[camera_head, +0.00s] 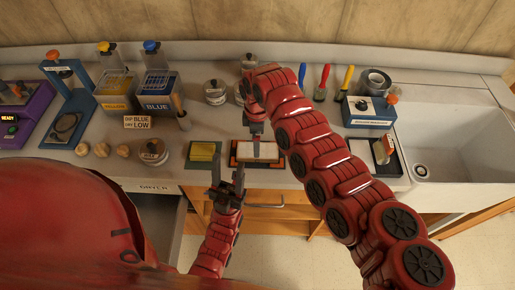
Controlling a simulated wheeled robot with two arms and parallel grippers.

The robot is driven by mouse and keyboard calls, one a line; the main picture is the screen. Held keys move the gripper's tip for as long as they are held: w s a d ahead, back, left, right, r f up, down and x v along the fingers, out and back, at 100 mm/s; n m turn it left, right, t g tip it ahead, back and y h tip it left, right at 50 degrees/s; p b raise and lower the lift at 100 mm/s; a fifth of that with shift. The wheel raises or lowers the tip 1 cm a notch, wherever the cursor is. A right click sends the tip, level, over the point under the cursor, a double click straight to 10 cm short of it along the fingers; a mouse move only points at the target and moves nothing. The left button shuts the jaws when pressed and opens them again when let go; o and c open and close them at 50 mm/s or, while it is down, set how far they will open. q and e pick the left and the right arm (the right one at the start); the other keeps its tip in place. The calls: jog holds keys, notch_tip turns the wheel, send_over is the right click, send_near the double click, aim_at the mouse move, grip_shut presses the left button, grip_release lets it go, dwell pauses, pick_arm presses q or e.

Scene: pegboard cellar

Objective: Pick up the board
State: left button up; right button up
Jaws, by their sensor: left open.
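A pale flat rectangular piece that looks like the board (268,151) lies on a dark mat with an orange border (236,161) near the counter's front edge. My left gripper (228,172) is open and empty, with its fingers pointing up, in front of and left of the pale piece. My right gripper (256,142) hangs down over the pale piece from behind. Its fingers look small and dark there, and I cannot tell whether they touch or grip it. My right arm hides part of the counter to the right.
An open drawer (155,207) juts out below. A sink (455,140) is at the right.

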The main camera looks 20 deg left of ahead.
jog(key=shift+f+p, duration=0.2)
jog(key=shift+p, duration=0.1)
notch_tip(320, 180, down, 4)
jog(key=shift+r+p, duration=0.2)
jog(key=shift+p, duration=0.5)
jog(key=shift+w+f, duration=0.1)
jog(key=shift+f, duration=0.55)
jog(key=shift+c, duration=0.2)
jog(key=c, duration=1.1)
jog(key=shift+c, duration=0.2)
